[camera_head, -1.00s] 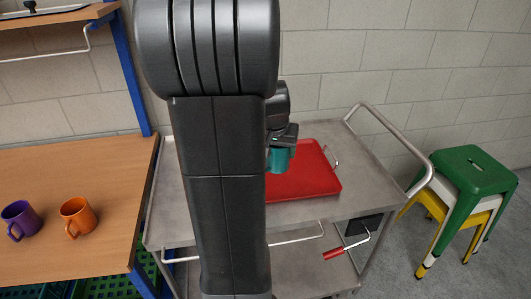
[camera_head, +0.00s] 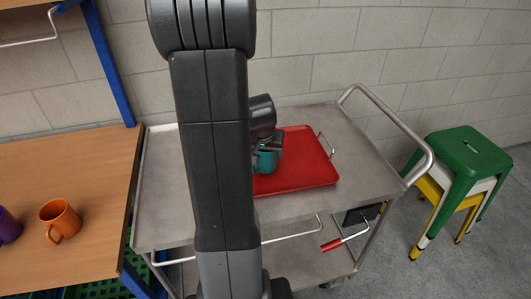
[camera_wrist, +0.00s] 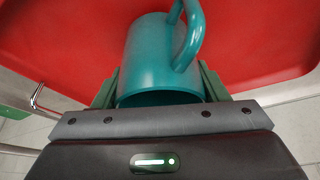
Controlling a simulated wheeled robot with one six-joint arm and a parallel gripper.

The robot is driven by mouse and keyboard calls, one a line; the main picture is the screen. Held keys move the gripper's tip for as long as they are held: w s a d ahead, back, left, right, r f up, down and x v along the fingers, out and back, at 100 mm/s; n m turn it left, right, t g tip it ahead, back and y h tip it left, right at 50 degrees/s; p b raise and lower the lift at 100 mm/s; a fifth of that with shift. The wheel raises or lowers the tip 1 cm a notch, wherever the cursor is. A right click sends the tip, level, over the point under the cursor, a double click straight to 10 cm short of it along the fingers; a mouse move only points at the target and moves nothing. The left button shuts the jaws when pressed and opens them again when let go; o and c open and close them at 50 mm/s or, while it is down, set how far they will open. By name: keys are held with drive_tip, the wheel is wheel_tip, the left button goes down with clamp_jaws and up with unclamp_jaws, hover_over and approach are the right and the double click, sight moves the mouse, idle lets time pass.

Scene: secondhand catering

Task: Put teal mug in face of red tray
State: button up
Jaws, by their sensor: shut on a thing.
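The teal mug (camera_head: 266,160) is over the left part of the red tray (camera_head: 308,165) in the head view, partly hidden by my arm. In the wrist view the teal mug (camera_wrist: 155,62) fills the middle, with its handle toward the top right. My gripper (camera_wrist: 158,85) is shut on the mug, one finger on each side of it. The red tray (camera_wrist: 55,40) lies behind the mug in the wrist view. I cannot tell whether the mug touches the tray. The tray's left part is hidden behind my arm.
The tray lies on a grey metal trolley (camera_head: 160,190) with a tubular handle (camera_head: 400,123). An orange mug (camera_head: 59,219) and a purple mug (camera_head: 8,227) stand on a wooden table (camera_head: 90,180) at left. A green stool (camera_head: 468,152) stands at right.

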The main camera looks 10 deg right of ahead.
drive_tip(key=shift+f, duration=0.15)
drive_tip(key=shift+f, duration=0.1)
drive_tip(key=shift+f, duration=0.15)
drive_tip(key=o, duration=1.2)
drive_tip(key=shift+r, duration=0.5)
drive_tip(key=v, duration=1.1)
drive_tip(key=shift+s+r, duration=0.2)
drive_tip(key=shift+s, duration=0.1)
drive_tip(key=shift+a, duration=0.1)
